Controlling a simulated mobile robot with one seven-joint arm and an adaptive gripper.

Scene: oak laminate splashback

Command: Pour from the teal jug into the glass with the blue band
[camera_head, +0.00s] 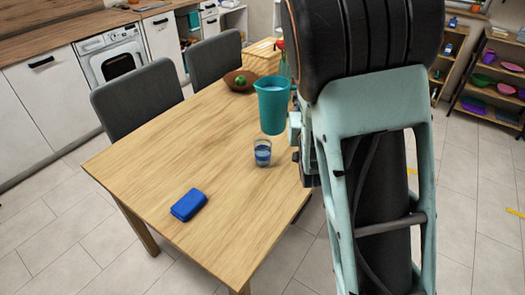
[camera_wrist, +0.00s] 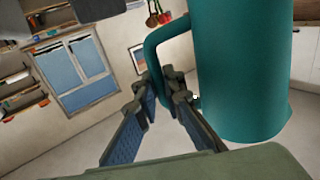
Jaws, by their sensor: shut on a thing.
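The teal jug (camera_head: 272,108) stands upright in the head view, its base just behind the glass in the picture and seemingly above the table. In the wrist view the jug's body (camera_wrist: 240,75) fills the right side and its handle (camera_wrist: 153,50) reaches to my fingers. My gripper (camera_wrist: 165,92) is shut on the handle; in the head view it is mostly hidden by my arm. The glass with the blue band (camera_head: 262,153) stands upright on the wooden table (camera_head: 165,155), near its right edge. The jug's contents cannot be seen.
A blue box-like item (camera_head: 188,205) lies at the table's front. A brown bowl (camera_head: 240,80) with a green item and a wicker basket (camera_head: 262,57) are at the far end. Two grey chairs (camera_head: 137,98) line the left side. The middle of the table is clear.

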